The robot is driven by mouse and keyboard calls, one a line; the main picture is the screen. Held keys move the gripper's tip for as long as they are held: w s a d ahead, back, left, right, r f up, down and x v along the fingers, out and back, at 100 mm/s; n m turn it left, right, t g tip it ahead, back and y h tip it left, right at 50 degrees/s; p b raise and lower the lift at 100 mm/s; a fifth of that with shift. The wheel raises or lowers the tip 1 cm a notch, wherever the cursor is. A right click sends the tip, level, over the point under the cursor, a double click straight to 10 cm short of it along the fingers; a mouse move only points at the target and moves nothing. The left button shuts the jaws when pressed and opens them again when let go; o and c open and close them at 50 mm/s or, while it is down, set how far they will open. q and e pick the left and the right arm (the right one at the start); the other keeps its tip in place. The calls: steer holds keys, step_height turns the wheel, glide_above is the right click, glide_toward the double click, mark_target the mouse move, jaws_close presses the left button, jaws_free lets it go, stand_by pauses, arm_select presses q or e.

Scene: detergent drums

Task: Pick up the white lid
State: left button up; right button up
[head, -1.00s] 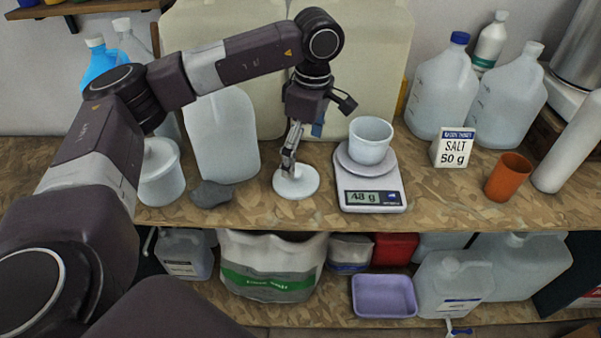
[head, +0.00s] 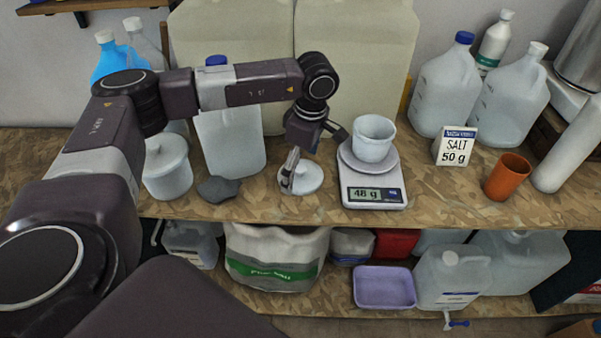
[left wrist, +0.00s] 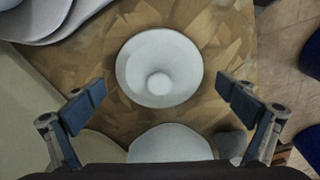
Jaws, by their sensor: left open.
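The white lid (head: 308,179) lies flat on the wooden shelf, between the dark grey stone-like piece and the scale in the head view. In the left wrist view the round lid (left wrist: 130,72) shows whole, with its knob (left wrist: 159,84) facing up. My left gripper (head: 289,184) is at the lid's left side in the head view, pointing down and partly covering it. In the left wrist view my left gripper (left wrist: 158,100) is open, its two pads wide apart on either side of the lid and not touching it. My right gripper is not in view.
A scale (head: 374,196) reading 48 g, with a white cup (head: 373,140) on it, stands close right of the lid. A dark grey piece (head: 218,190), a lidded white tub (head: 168,172) and a blue-capped jug (head: 232,145) are to the left. An orange cup (head: 507,178) stands further right.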

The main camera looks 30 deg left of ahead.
arm_select(q)
steer(key=c, duration=1)
steer(key=shift+s, duration=0.25)
steer(key=c, duration=0.4)
